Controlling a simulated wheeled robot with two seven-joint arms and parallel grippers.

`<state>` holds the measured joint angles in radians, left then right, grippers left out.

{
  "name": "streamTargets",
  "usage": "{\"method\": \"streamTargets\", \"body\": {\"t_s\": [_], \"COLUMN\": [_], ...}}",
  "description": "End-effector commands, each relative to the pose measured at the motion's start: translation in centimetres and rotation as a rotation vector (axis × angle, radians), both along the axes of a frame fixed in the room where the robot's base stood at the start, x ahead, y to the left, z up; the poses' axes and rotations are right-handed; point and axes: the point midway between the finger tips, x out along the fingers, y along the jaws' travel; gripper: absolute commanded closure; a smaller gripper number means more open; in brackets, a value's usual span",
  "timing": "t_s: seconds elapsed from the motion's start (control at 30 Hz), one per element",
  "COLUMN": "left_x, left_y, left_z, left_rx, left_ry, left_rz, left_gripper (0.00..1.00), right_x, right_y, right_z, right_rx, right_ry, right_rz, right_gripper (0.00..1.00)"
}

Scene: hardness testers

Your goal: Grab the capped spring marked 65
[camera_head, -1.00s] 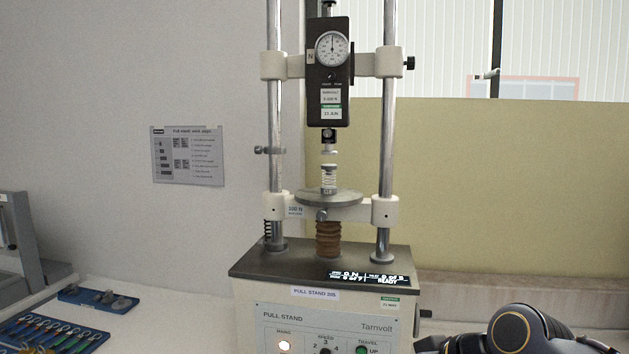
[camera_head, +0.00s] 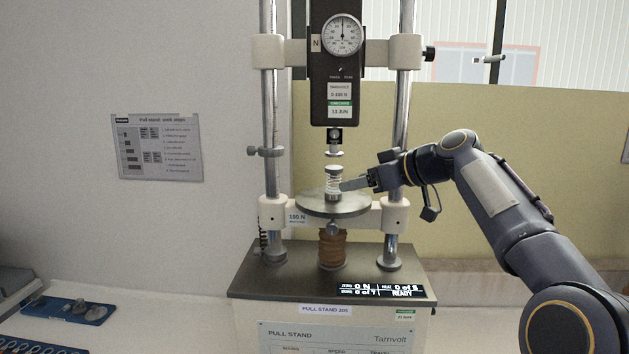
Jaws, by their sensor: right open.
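A small capped spring (camera_head: 333,184) stands upright on the round metal plate (camera_head: 313,204) of the pull stand (camera_head: 330,285). It has a pale cap on top, visible coils and a metal base; any marking on it is too small to read. My right gripper (camera_head: 349,186) is open, coming in level from the right, with its fingertips right at the spring. I cannot tell whether the fingers are around the spring or touch it. My left gripper is not in view.
The force gauge (camera_head: 335,85) and its tip (camera_head: 334,145) hang just above the spring. Two steel columns (camera_head: 270,110) flank the plate, and my right arm passes in front of the right one. A blue tray (camera_head: 65,310) lies at lower left.

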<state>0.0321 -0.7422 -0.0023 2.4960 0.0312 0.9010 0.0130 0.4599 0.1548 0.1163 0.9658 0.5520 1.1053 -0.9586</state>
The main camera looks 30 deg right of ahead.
Motion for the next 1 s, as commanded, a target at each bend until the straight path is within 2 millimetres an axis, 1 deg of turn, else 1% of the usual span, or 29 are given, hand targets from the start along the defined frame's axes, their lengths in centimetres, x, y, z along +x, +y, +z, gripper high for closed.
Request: {"method": "streamTargets", "body": {"t_s": [0.27, 0.43, 0.53, 0.67, 0.87, 1.0], "left_x": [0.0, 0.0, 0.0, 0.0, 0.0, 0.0], "left_y": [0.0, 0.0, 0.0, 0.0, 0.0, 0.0], "left_z": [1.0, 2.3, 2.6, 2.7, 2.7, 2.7], "left_rx": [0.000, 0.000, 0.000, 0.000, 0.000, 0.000], "left_ry": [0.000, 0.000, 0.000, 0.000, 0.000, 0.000], "left_rz": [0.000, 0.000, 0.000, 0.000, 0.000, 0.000], "left_gripper": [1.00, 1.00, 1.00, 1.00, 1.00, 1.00], "right_x": [2.5, 4.6, 5.8, 6.4, 6.4, 6.4], "right_y": [1.1, 2.2, 2.6, 2.8, 2.8, 2.8], "right_z": [-1.0, -1.9, -2.5, -2.9, -3.0, -3.0], "right_rx": [0.000, 0.001, 0.002, 0.000, 0.000, 0.000], "right_ry": [0.001, 0.004, 0.002, -0.001, 0.000, 0.000], "right_rz": [0.002, 0.002, 0.002, 0.000, -0.001, -0.001], "right_gripper": [0.44, 0.44, 0.44, 0.44, 0.44, 0.62]}}
